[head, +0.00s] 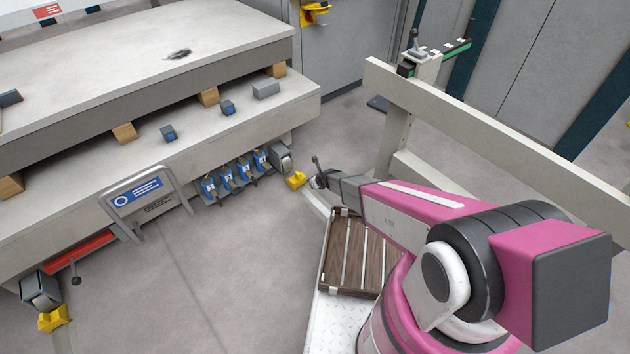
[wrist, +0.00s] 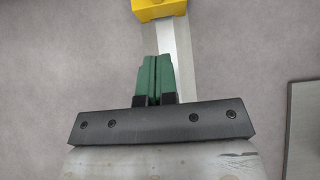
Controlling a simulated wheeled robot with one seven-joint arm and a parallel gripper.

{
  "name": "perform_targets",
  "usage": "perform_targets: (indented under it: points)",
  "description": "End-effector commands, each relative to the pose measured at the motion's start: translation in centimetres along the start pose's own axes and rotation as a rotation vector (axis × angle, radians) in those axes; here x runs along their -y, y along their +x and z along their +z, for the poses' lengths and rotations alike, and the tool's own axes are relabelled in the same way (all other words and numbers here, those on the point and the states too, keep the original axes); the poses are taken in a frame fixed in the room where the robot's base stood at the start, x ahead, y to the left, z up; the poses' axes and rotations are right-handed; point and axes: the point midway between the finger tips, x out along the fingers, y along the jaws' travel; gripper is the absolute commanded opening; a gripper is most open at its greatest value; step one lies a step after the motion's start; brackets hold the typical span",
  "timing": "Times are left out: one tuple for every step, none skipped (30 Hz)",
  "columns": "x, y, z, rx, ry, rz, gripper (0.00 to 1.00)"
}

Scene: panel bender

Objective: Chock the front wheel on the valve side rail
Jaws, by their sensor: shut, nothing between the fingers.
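The valve side wheel (head: 284,160) stands at the right end of the machine, beside a row of blue valves (head: 227,181). A yellow chock (head: 295,180) sits on the pale rail (head: 316,205) just in front of this wheel; whether they touch I cannot tell. In the wrist view the chock (wrist: 158,9) is cut off by the top edge, with the rail (wrist: 183,60) running down from it. My gripper (head: 316,181) is close to the chock on its near side. Its green fingers (wrist: 157,60) are shut together and empty, over the rail, apart from the chock.
Another wheel (head: 40,290) with a yellow chock (head: 53,318) is at lower left. A slatted wooden tray (head: 349,252) is beneath my arm. A beige barrier (head: 470,118) stands to the right. The floor (head: 230,260) in front of the machine is clear.

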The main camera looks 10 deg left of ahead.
Motion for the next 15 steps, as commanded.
perform_targets:
  points:
    - [0.1, 1.3, 0.0, 0.0, -0.001, 0.001, 0.0]
    - [0.1, 1.9, 0.0, 0.0, -0.001, 0.001, 0.0]
    - [0.1, 2.6, 0.0, 0.0, -0.001, 0.001, 0.0]
    - [0.1, 3.2, 0.0, 0.0, -0.001, 0.001, 0.0]
    - [0.1, 3.8, 0.0, 0.0, -0.002, 0.001, 0.0]
    - [0.2, 4.5, 0.0, 0.0, -0.001, 0.001, 0.0]
    - [0.2, 5.1, 0.0, 0.0, -0.001, 0.001, 0.0]
    - [0.2, 5.7, 0.0, 0.0, -0.001, 0.0, 0.0]
    - [0.2, 6.4, 0.0, 0.0, -0.001, 0.0, 0.0]
    - [0.1, 7.0, 0.0, 0.0, -0.001, 0.0, 0.0]
    - [0.1, 7.5, 0.0, 0.0, -0.001, 0.0, 0.0]
    - [0.1, 7.9, 0.7, 0.001, -0.004, 0.0, 0.0]
    - [0.1, 8.2, 1.1, 0.002, -0.004, 0.0, 0.0]
    - [0.1, 8.5, 1.5, 0.002, -0.003, 0.0, 0.0]
    - [0.1, 8.8, 1.9, 0.002, -0.004, -0.001, 0.0]
